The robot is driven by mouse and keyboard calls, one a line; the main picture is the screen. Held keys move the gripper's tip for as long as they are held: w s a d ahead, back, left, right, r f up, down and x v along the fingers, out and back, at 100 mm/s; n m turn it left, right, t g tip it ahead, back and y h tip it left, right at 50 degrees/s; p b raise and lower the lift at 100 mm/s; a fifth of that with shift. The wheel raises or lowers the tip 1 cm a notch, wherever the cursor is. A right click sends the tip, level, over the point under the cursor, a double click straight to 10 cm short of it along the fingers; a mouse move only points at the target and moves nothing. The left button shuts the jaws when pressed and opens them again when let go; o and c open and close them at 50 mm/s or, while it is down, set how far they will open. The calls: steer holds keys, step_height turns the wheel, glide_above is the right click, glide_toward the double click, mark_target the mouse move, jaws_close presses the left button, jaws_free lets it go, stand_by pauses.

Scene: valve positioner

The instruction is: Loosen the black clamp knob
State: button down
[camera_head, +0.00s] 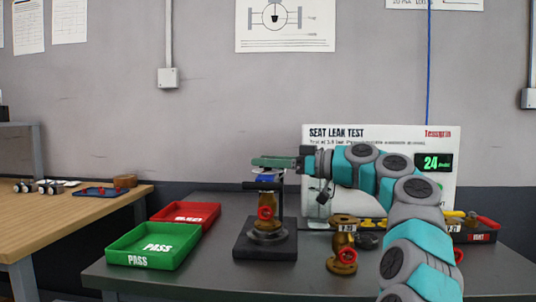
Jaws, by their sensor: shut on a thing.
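A test stand (250,244) with a dark square base stands on the grey bench. A brass valve with a red handwheel (265,213) sits upright in it. A dark clamp with a blue part (266,178) lies over the top of the valve. My gripper (268,162) comes in from the right at the top of the clamp, its dark green fingers pointing left. It is shut at the place of the black clamp knob. The fingers hide the knob, so its turn cannot be seen.
A green PASS tray (125,259) and a red tray (199,212) lie left of the stand. Another brass valve (343,245) stands to the right, close to my arm.

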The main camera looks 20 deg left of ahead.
stand_by(0.3)
steer(key=shift+c, duration=1.4)
jaws_free()
steer(key=d+b, duration=0.1)
steer(key=d, duration=0.6)
steer(key=shift+d, duration=0.35)
steer(key=shift+s, duration=0.15)
